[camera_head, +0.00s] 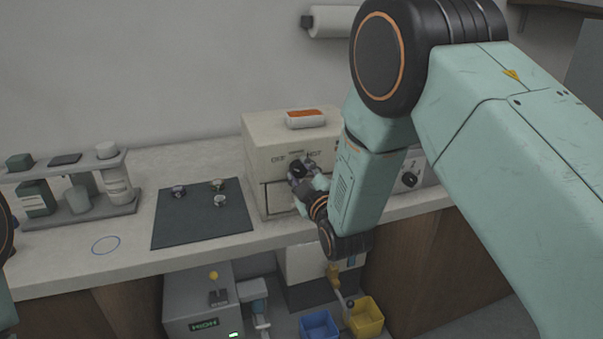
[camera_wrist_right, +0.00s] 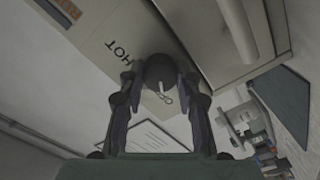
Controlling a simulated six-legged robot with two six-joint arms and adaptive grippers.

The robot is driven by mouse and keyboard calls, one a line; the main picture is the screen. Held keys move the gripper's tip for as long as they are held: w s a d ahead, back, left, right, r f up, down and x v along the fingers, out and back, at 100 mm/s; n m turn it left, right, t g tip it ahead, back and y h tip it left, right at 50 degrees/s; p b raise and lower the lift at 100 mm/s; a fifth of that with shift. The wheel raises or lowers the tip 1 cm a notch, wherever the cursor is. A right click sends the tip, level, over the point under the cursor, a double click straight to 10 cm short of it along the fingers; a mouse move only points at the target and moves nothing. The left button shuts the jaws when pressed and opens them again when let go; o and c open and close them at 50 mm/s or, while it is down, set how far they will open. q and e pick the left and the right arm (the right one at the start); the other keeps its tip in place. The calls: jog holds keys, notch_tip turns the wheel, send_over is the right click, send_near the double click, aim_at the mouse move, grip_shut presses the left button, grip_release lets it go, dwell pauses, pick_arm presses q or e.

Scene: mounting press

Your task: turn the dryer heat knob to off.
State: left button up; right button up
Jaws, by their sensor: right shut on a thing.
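The dryer (camera_head: 256,133) is a cream box on the counter with a knob on its upper front, between printed marks of which "HOT" is readable. My right gripper (camera_head: 299,172) is at the dryer's front, shut on the dark heat knob (camera_head: 297,169). In the right wrist view the round dark knob (camera_wrist_right: 161,70) sits between the two fingers of the right gripper (camera_wrist_right: 160,80), with a pale pointer line on it. "HOT" shows beside it on the panel. My right arm hides the dryer's right side. The left gripper is out of view; only a bit of my left arm shows at the left edge.
A white and orange item (camera_head: 305,119) lies on top of the dryer. A dark mat (camera_head: 201,226) with several small metal pieces is left of it. A rack (camera_head: 122,208) holds bottles further left. Blue (camera_head: 319,325) and yellow (camera_head: 364,317) bins stand below the counter.

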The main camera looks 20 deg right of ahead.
jog(key=o, duration=1.1)
jog(key=shift+w, duration=0.1)
jog(key=shift+o, duration=0.2)
jog(key=s, duration=1.2)
jog(key=shift+d, duration=0.2)
